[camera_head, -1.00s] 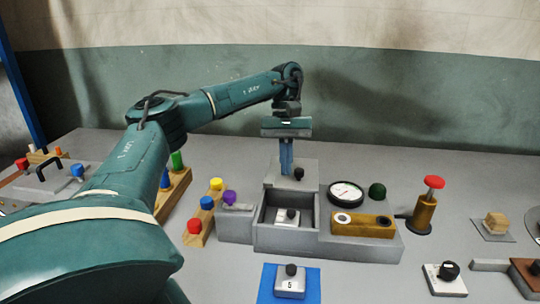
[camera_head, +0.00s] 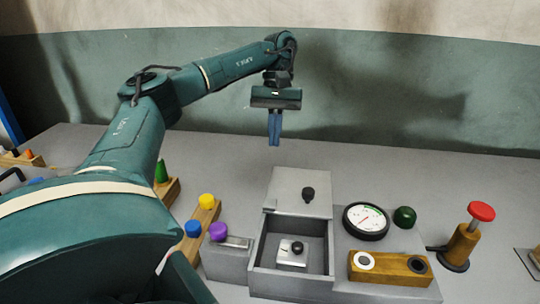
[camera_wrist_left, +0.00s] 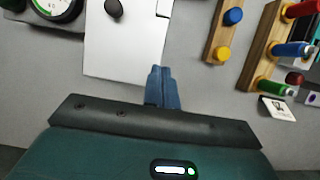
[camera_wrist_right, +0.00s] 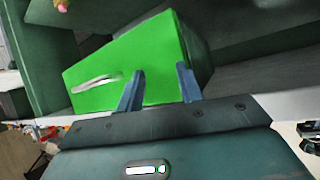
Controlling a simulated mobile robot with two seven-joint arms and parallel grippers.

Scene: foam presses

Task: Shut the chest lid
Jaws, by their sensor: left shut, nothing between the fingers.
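The grey chest (camera_head: 258,262) stands open at the front, with a silver block with a black knob (camera_head: 292,253) inside. Its flat grey lid (camera_head: 290,185), with a small black knob (camera_head: 308,193), lies toward the rear, leaving the front compartment uncovered. The lid (camera_wrist_left: 125,50) also shows pale in the left wrist view. My left gripper (camera_head: 274,143) is shut and empty, pointing down behind and above the lid's far edge, apart from the knob. In the right wrist view my right gripper (camera_wrist_right: 160,88) has its fingers apart, in front of a bright green box-like thing.
A gauge (camera_head: 366,220), a dark green dome (camera_head: 404,217) and a wooden block with two round sockets (camera_head: 390,268) adjoin the chest on the right. A red-topped press (camera_head: 463,240) stands farther right. Coloured pegs on a wooden strip (camera_head: 207,222) stand left. The table behind the lid is clear.

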